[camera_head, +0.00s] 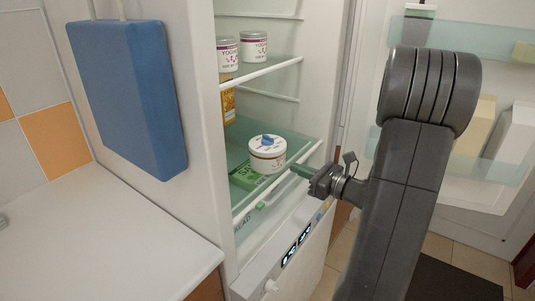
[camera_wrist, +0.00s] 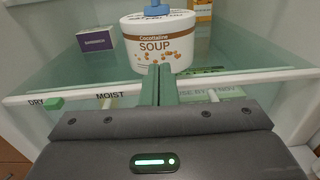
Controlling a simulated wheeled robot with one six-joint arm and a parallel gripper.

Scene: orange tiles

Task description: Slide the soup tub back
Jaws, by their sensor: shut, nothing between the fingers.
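The soup tub (camera_head: 267,157) is a round white tub with a brown band and a blue piece on its lid. It stands upright on a glass fridge shelf (camera_head: 303,143), near the front rail. In the wrist view the tub (camera_wrist: 150,47) shows its "SOUP" label straight ahead. My gripper (camera_head: 296,169) is shut and empty, reaching over the shelf's front rail from the right. In the wrist view its green fingers (camera_wrist: 160,70) are together, just in front of the tub's lower front. I cannot tell whether they touch it.
A purple box (camera_wrist: 98,40) stands left of the tub, and an orange carton (camera_wrist: 203,9) is behind it. Two yoghurt tubs (camera_head: 254,46) are on the shelf above. The open fridge door (camera_head: 458,170) is at the right. A white front rail (camera_wrist: 240,77) edges the shelf.

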